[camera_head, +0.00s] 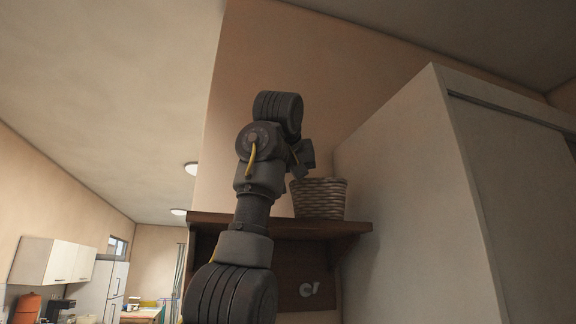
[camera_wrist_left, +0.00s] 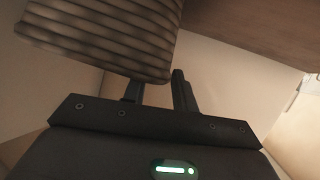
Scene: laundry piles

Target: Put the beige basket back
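The beige woven basket (camera_head: 319,198) sits upright on a brown wooden shelf (camera_head: 270,222) on the wall in the head view. My left arm reaches up in front of the shelf, and its gripper (camera_head: 304,158) is at the upper left of the basket, by its rim. In the left wrist view the basket (camera_wrist_left: 95,38) fills the upper left. The left gripper's fingers (camera_wrist_left: 158,88) are apart, with a gap between them. The basket's edge hides one fingertip, and the other finger is close beside the basket. I cannot tell whether they touch it. My right gripper is not in view.
A tall pale cabinet (camera_head: 415,210) stands close to the right of the shelf. The wall above the shelf is bare. A small light-coloured hook (camera_head: 308,289) is below the shelf. A kitchen with white cupboards (camera_head: 52,262) is far off at the lower left.

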